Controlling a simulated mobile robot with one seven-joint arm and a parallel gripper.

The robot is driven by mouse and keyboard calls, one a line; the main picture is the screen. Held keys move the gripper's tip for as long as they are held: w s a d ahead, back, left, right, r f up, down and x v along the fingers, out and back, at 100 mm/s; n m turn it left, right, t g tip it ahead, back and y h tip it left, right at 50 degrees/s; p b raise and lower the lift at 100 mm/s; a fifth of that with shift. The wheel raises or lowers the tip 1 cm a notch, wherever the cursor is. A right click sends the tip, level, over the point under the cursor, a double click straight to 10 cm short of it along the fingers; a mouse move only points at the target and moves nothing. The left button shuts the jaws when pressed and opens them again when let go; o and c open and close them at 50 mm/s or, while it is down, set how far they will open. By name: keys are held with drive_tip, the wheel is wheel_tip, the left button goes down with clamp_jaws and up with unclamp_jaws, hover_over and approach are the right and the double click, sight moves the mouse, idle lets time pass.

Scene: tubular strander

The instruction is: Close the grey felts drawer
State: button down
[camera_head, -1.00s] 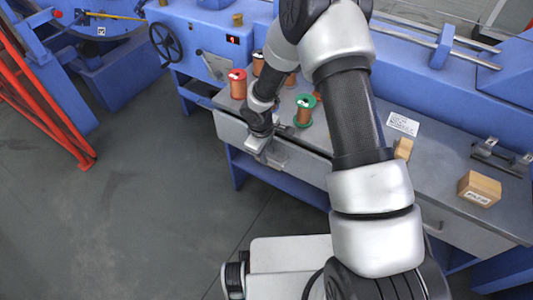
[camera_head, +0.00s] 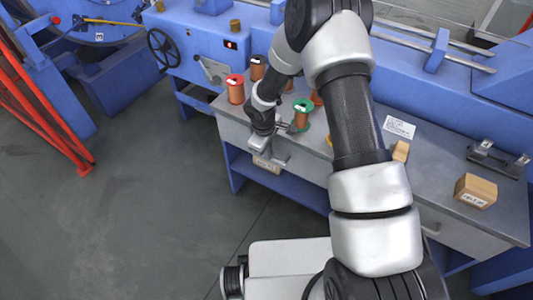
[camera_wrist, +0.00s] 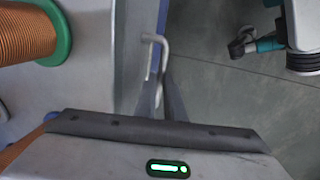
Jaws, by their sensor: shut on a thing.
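The left drawer under the bench has a plain grey front (camera_head: 233,133). It looks flush or nearly flush with the bench edge in the head view, and no open interior shows. Its metal handle (camera_wrist: 156,45) stands out from the front in the wrist view. My gripper (camera_head: 262,145) is at the drawer front, below the bench top, shut on the handle. In the wrist view my gripper's fingers (camera_wrist: 160,100) reach up to the handle, and their exact contact is partly hidden. I cannot read a felts label on the drawer.
An orange-topped spool (camera_head: 235,90) and a green-flanged spool (camera_head: 302,114) stand on the bench top (camera_head: 440,165) close to my arm. A cardboard box (camera_head: 476,190) sits at right. The floor (camera_head: 150,190) at left is clear.

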drive_tip(key=shift+w+d, duration=0.15)
drive_tip(key=shift+w, duration=0.1)
drive_tip(key=c, duration=1.8)
unclamp_jaws()
drive_tip(key=shift+c, duration=0.2)
wheel_tip(320, 180, up, 17)
drive_tip(key=s+a+p, duration=0.1)
drive_tip(key=s+p, duration=0.1)
drive_tip(key=p, duration=0.1)
drive_tip(key=shift+s+a+p, duration=0.35)
drive_tip(key=shift+a+p, duration=0.05)
drive_tip(key=shift+r, duration=0.1)
